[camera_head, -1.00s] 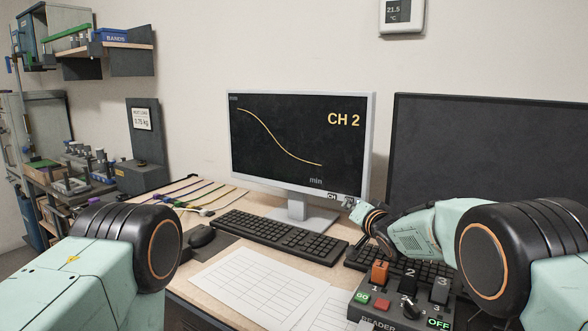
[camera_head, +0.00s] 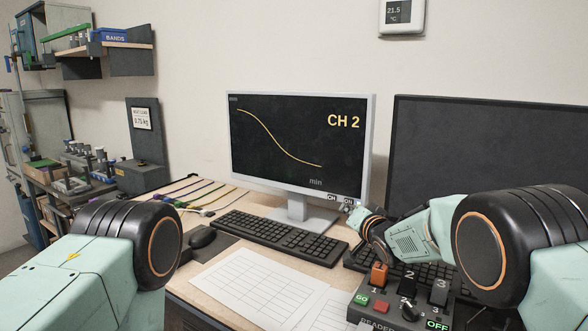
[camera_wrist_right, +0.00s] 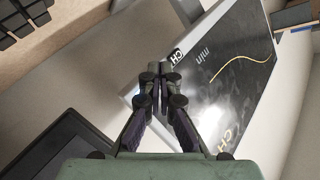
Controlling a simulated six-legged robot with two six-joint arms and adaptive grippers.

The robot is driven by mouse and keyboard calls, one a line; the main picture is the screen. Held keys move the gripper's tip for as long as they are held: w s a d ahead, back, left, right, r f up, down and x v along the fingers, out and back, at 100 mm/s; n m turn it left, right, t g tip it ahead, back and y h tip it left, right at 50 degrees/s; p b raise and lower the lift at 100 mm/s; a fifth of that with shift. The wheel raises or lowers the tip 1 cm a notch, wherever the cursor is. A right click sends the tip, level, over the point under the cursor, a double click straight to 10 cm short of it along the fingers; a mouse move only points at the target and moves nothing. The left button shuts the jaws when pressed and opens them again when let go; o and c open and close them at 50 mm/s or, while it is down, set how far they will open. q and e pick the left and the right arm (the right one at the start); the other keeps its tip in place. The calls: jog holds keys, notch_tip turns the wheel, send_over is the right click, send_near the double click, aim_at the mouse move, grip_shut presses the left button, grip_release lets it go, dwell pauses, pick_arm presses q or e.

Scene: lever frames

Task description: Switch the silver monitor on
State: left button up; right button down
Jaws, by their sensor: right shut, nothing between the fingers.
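The silver monitor (camera_head: 226,150) stands at the back of the desk. Its screen is lit and shows a falling yellow curve, "CH 2" and "min". Small labels CH (camera_head: 332,197) and ON sit on its lower right bezel. My right gripper (camera_head: 349,209) is shut and empty, just below and in front of that lower right corner. In the right wrist view the closed fingertips (camera_wrist_right: 160,72) overlap the monitor's lower edge; I cannot tell whether they touch it. The monitor's screen (camera_wrist_right: 235,75) shows tilted there. My left gripper is out of view.
A dark-screened monitor (camera_head: 490,150) stands at the right. A keyboard (camera_head: 280,237), a mouse (camera_head: 202,237) and paper sheets (camera_head: 250,285) lie on the desk. A reader box (camera_head: 385,305) with several switches is at the front right, below my right arm.

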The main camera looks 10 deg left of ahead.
jog(key=s+p, duration=0.1)
jog(key=s+a+p, duration=0.1)
jog(key=s, duration=0.1)
jog(key=s+a, duration=0.1)
jog(key=shift+s+r+p, duration=0.1)
jog(key=shift+s+p, duration=0.25)
jog(key=shift+p, duration=0.05)
dwell(0.8)
